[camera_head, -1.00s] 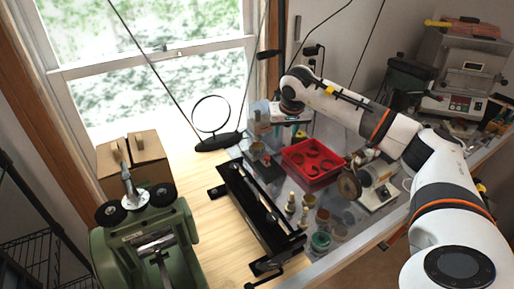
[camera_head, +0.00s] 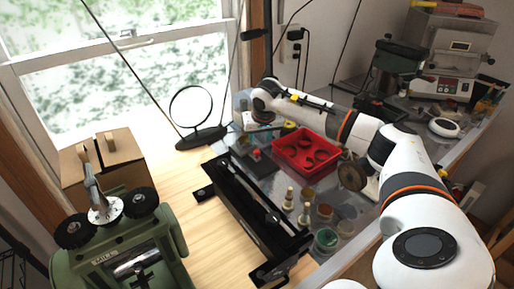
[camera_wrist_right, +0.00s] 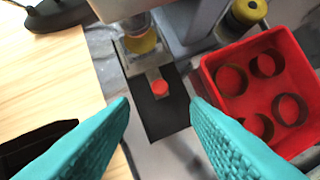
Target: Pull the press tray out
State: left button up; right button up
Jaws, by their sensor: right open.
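A dark flat plate (camera_wrist_right: 166,122), which looks like the press tray, lies in the middle of the right wrist view. In the head view the plate (camera_head: 266,167) shows left of a red bin. My right gripper (camera_wrist_right: 160,100) is open, its teal fingers apart on either side of the plate's near part in the picture and empty. In the head view it (camera_head: 265,127) is small and partly hidden. My left gripper is not in view.
The red bin (camera_head: 284,157) with dark rings stands right of the plate. A long black metal frame (camera_head: 240,205) lies in front, with small bottles (camera_head: 288,200) beside it. A green machine (camera_head: 170,240) stands at lower left. Bare wood (camera_head: 195,215) is free between them.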

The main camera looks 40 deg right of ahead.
aim_at(257, 151)
jog(key=p+x, duration=0.1)
jog(key=x, duration=0.7)
jog(key=shift+p, duration=0.35)
jog(key=shift+w, duration=0.1)
jog(key=shift+c, duration=0.2)
grip_shut()
